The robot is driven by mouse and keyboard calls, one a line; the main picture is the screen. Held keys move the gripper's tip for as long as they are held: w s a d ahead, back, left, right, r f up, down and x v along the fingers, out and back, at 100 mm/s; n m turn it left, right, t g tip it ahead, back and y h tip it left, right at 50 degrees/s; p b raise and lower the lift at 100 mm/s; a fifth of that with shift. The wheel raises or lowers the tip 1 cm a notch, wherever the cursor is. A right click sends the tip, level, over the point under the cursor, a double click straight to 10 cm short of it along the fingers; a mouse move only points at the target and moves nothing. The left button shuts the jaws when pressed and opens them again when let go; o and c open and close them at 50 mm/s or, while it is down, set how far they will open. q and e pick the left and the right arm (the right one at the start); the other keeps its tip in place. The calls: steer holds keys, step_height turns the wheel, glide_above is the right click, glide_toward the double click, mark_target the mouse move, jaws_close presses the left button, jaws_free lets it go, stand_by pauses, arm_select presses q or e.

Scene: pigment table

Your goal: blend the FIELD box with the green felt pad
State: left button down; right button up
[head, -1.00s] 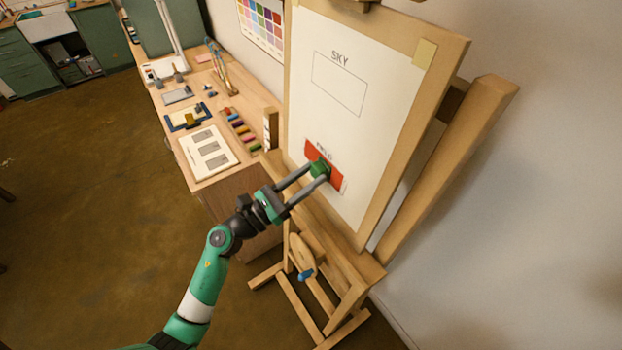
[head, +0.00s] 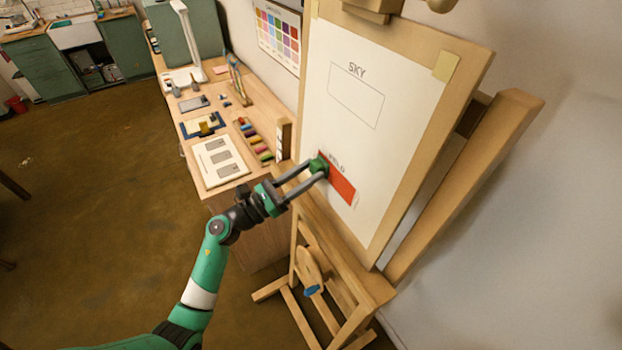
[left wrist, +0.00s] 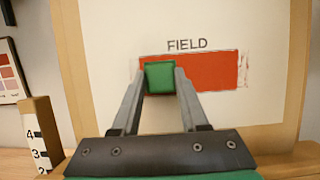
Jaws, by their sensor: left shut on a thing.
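The FIELD box (head: 341,186) is a red filled rectangle low on the white paper on the easel; it also shows in the left wrist view (left wrist: 210,70), with uneven red smears at its right edge. My left gripper (head: 316,171) is shut on the green felt pad (left wrist: 160,75). In the left wrist view the pad covers the left end of the FIELD box, just below the word FIELD. It looks to be at the paper, but I cannot tell whether it is touching. My right gripper is not in view.
The empty SKY box (head: 356,95) is higher on the paper. The wooden easel (head: 420,150) frames the board. The desk (head: 240,95) on the left holds colored sticks (head: 254,140), a white card (head: 218,160) and a lamp (head: 188,45).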

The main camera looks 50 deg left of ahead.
arm_select(q)
steer(key=shift+a, duration=0.1)
steer(key=shift+a+b, duration=0.45)
steer(key=shift+a, duration=0.45)
steer(key=shift+w+a, duration=0.15)
steer(key=shift+a, duration=0.2)
